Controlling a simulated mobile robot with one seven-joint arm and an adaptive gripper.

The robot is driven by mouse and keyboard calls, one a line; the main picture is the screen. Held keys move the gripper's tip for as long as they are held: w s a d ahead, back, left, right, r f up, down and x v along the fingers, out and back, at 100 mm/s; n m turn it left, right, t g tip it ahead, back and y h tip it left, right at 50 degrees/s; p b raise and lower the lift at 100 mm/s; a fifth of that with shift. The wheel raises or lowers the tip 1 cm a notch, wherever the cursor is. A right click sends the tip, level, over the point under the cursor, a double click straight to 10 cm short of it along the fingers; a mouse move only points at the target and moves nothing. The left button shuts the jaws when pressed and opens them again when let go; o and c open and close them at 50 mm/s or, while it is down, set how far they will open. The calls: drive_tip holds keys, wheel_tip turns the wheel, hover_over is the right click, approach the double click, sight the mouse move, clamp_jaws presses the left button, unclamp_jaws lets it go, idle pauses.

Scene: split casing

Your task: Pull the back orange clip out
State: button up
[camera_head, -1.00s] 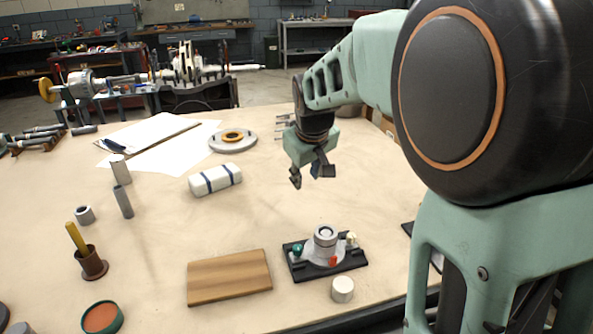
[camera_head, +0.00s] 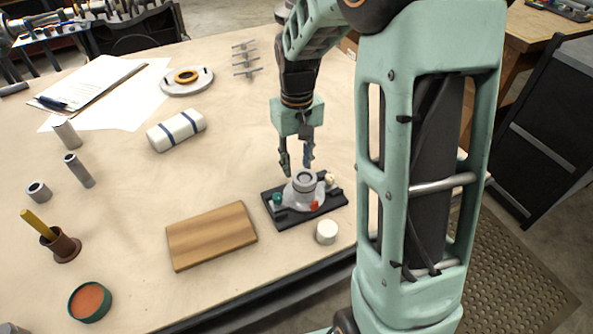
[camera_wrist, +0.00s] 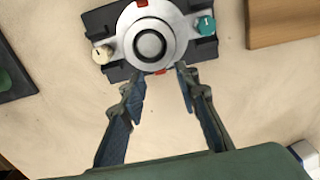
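The casing (camera_head: 303,187) is a round light-grey body with a ring top on a black base plate (camera_head: 283,219). It also shows at the top of the wrist view (camera_wrist: 178,28). The back orange clip (camera_wrist: 157,72) shows as a small red-orange sliver on the casing's near edge there; it is hidden in the head view. The front orange clip (camera_head: 314,205) faces the head camera, and its edge shows at the wrist view's top (camera_wrist: 142,3). My gripper (camera_head: 297,168) points down at the casing's back side. Its fingers are open, with the back clip between the tips in the wrist picture (camera_wrist: 160,76). Contact cannot be told.
A teal knob (camera_head: 277,199) and a cream knob (camera_head: 330,180) flank the casing. A white cylinder (camera_head: 327,232) stands in front of the base plate, and a wooden board (camera_head: 211,236) lies left. A white striped block (camera_head: 176,130) lies further back. The tabletop between them is clear.

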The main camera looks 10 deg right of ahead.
drive_tip(key=shift+f, duration=1.6)
clamp_jaws()
